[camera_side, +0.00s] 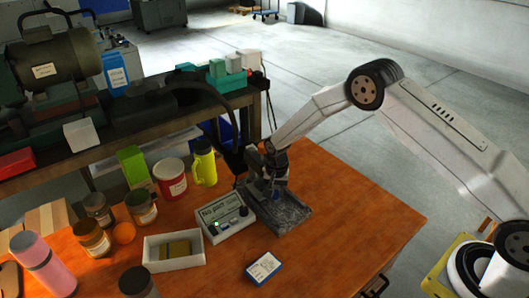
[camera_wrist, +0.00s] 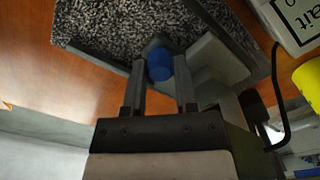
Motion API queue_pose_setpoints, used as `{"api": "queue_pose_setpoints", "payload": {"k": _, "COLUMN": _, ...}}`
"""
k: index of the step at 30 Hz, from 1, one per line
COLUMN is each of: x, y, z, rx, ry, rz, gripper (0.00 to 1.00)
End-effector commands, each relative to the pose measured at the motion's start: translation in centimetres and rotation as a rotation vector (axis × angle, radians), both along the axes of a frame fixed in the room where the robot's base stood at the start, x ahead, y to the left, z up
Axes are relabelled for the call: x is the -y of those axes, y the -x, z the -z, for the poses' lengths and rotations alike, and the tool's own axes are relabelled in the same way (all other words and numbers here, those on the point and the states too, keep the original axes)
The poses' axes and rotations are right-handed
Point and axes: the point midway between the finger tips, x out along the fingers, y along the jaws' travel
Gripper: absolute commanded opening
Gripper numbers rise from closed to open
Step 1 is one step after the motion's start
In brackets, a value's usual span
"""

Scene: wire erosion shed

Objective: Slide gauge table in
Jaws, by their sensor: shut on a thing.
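The gauge table is a grey speckled slab (camera_side: 288,217) on the orange bench, with a dark frame around its edges. It also shows at the top of the wrist view (camera_wrist: 120,25). A blue knob (camera_wrist: 160,65) sits at the slab's near edge in the wrist view. My gripper (camera_side: 272,190) is low over the slab in the side view. In the wrist view its two fingers (camera_wrist: 159,75) are on either side of the blue knob, shut on it. In the side view my gripper mostly hides the knob and the upper part of the gauge stand.
A readout box (camera_side: 225,217) stands close left of the slab. A yellow jug (camera_side: 204,167) and red tin (camera_side: 170,179) stand behind it. A white tray (camera_side: 174,264) and a blue-edged card (camera_side: 264,268) lie in front. The bench is clear to the right.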

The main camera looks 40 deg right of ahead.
Motion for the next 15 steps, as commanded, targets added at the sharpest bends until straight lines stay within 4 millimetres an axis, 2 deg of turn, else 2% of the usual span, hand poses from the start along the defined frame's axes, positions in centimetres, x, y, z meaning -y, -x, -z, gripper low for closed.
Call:
{"api": "queue_pose_setpoints", "payload": {"k": 12, "x": 0.00, "y": -0.81, "z": -0.14, "rx": 0.011, "ry": 0.000, "rz": -0.001, "gripper": 0.00}}
{"api": "queue_pose_setpoints", "payload": {"k": 13, "x": 0.01, "y": -0.81, "z": -0.14, "rx": 0.011, "ry": 0.000, "rz": -0.001, "gripper": 0.42}}
{"api": "queue_pose_setpoints", "payload": {"k": 15, "x": 0.01, "y": -0.77, "z": -0.14, "rx": 0.010, "ry": 0.000, "rz": -0.001, "gripper": 0.65}}
